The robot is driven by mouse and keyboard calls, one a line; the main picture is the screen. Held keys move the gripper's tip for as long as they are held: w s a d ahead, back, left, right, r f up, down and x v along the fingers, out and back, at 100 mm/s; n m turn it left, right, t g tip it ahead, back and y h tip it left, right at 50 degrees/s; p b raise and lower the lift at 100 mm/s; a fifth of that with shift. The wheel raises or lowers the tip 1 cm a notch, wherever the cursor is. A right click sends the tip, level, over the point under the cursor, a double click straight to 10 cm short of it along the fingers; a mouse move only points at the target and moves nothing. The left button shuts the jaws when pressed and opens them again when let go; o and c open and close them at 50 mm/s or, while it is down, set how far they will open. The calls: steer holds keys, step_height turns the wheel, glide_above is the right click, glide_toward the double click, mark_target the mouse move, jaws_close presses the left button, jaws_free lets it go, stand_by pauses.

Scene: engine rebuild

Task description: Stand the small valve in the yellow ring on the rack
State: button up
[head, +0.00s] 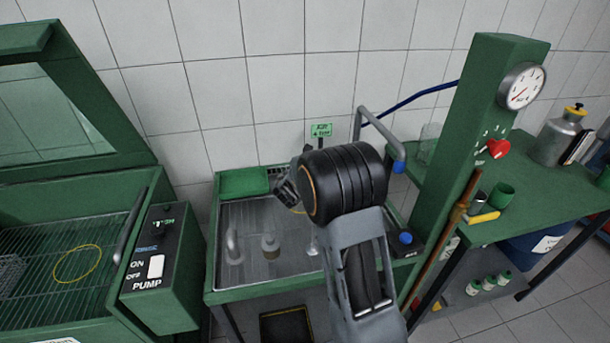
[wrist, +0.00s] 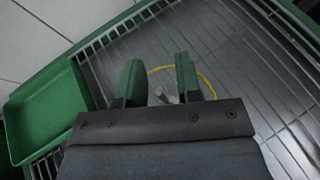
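My gripper (wrist: 160,80) points down over a wire rack (wrist: 243,45). Its two green fingers stand apart with a clear gap. A small pale grey piece (wrist: 162,96), perhaps the small valve, shows between and below them, partly hidden by the gripper's body; I see no finger touching it. The yellow ring (wrist: 208,80) lies on the rack around that spot, its near part hidden. In the head view the gripper (head: 286,190) hangs over the back of the middle tray, with a bit of the ring (head: 299,211) showing below.
A green tray (wrist: 45,115) lies beside the rack. Another yellow ring (head: 78,264) lies in the left washer. A green column (head: 470,130) rises right of my arm.

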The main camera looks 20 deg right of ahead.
steer(key=shift+s+a+r, duration=0.1)
steer(key=shift+r, duration=0.15)
steer(key=v, duration=1.1)
steer(key=s+d+r+m+g, duration=0.2)
steer(key=s+m+g, duration=0.3)
steer(key=s+m, duration=0.8)
steer(key=s+a+m+g+y, duration=0.2)
steer(key=s+a+m+y, duration=0.6)
steer(key=m, duration=0.7)
steer(key=shift+s+a+f, duration=0.25)
steer(key=shift+s+a, duration=0.3)
steer(key=shift+s, duration=0.15)
